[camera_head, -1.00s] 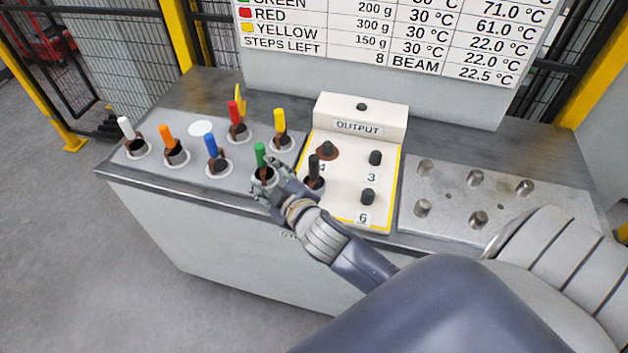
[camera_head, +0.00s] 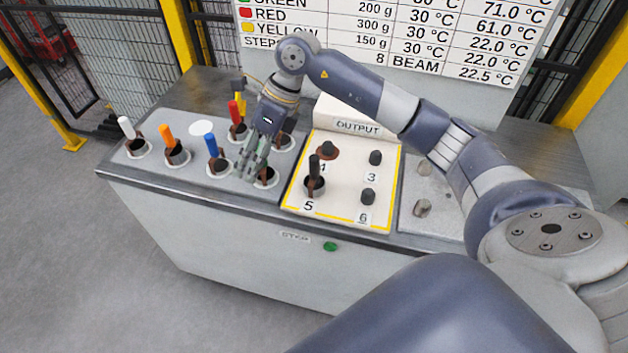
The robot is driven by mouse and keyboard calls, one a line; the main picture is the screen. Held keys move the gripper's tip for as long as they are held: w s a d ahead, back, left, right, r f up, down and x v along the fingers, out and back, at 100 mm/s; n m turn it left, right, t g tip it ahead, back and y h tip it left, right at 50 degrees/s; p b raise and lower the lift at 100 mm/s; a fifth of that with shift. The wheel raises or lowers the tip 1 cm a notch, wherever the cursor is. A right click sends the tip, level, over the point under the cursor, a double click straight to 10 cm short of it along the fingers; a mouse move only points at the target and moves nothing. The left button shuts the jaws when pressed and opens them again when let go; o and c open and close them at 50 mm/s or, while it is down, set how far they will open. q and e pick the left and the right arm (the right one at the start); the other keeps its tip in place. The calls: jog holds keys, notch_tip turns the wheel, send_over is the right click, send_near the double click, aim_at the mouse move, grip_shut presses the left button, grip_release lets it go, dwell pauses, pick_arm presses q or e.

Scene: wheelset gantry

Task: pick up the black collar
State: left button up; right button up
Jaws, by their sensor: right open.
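The black collar (camera_head: 314,186) sits on the peg at 5 on the white output plate, a dark ring with an upright black handle. My right gripper (camera_head: 254,168) points down left of it, over the spot with the dark round seat (camera_head: 266,177). It is open and apart from the black collar. The green-handled collar at that seat is mostly hidden behind the fingers, so I cannot tell whether they touch it. My left gripper is out of view.
White (camera_head: 135,146), orange (camera_head: 174,152), blue (camera_head: 216,160) and red (camera_head: 237,122) handled pieces stand on the grey bench (camera_head: 150,185). The output plate (camera_head: 345,200) has bare pegs at 3 and 6 and a brown disc at 4. A sign board (camera_head: 400,40) stands behind.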

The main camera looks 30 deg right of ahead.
jog(key=d+r+h, duration=0.1)
jog(key=d, duration=0.3)
jog(key=d+h, duration=0.2)
jog(key=d, duration=0.3)
jog(key=d+r+m+h, duration=0.1)
jog(key=d+h, duration=0.1)
jog(key=d, duration=0.3)
jog(key=shift+s+r+g, duration=0.3)
jog(key=shift+r+g, duration=0.05)
jog(key=shift+g, duration=0.05)
jog(key=p, duration=0.2)
send_over(314, 157)
jog(key=shift+h, duration=0.3)
notch_tip(314, 157, down, 4)
jog(key=shift+w+f, duration=0.1)
jog(key=shift+f, duration=0.45)
jog(key=shift+f+p, duration=0.4)
jog(key=shift+f, duration=0.15)
jog(key=f+p, duration=0.2)
jog(key=f, duration=0.1)
jog(key=shift+s+f, duration=0.2)
jog(key=shift+f, duration=0.45)
jog(key=shift+c, duration=0.3)
